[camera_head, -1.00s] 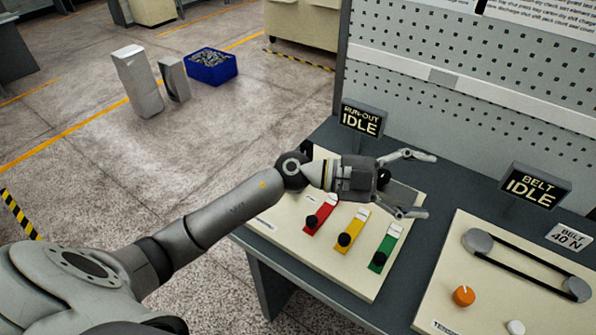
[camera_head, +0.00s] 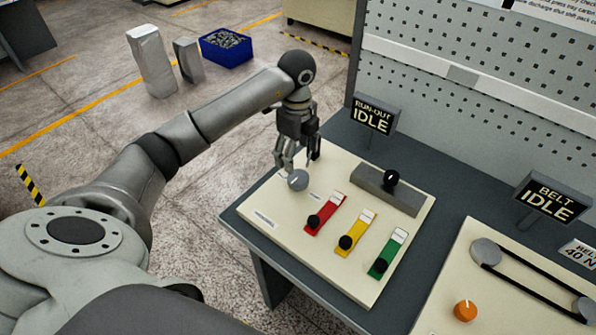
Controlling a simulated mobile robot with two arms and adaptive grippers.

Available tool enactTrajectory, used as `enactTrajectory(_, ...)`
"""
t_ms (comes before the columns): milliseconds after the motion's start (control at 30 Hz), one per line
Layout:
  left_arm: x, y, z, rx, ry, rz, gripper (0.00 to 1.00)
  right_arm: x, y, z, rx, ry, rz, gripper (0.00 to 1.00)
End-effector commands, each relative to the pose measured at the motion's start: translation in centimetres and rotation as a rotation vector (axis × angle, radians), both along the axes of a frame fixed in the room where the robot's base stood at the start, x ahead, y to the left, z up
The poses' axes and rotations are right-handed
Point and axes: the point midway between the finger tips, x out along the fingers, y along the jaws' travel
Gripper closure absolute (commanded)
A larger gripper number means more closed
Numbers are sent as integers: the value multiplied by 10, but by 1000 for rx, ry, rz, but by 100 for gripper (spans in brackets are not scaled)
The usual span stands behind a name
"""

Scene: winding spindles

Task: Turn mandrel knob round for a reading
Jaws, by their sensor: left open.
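My left gripper (camera_head: 295,162) points down over the far left corner of the cream run-out panel (camera_head: 330,275). Its fingers are apart. A round grey knob (camera_head: 298,181) stands on the panel just below and in front of the fingertips; I cannot tell whether they touch it. The run-out sign (camera_head: 371,119) reads IDLE. A dark part behind the fingers is mostly hidden. My right gripper is not in view.
Red (camera_head: 325,214), yellow (camera_head: 357,233) and green (camera_head: 387,253) slides with black knobs stand right of the grey knob. A belt panel (camera_head: 440,290) with an orange knob (camera_head: 465,309) is at the right. A perforated board (camera_head: 470,120) rises behind the bench.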

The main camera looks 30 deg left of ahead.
Motion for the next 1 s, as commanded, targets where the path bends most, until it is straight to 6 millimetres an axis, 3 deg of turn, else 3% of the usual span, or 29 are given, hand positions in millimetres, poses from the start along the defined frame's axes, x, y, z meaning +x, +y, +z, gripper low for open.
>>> enactTrajectory(200, -1, -1, -42, -3, 5, -1, 26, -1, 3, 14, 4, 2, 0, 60)
enactTrajectory(400, 0, -1, -71, -4, 2, -2, 26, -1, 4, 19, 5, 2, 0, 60)
enactTrajectory(833, 0, -1, -82, -3, -1, -3, 26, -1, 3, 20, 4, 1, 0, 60)
enactTrajectory(1000, 0, -1, -82, -4, -1, -3, 48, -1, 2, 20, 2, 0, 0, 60)
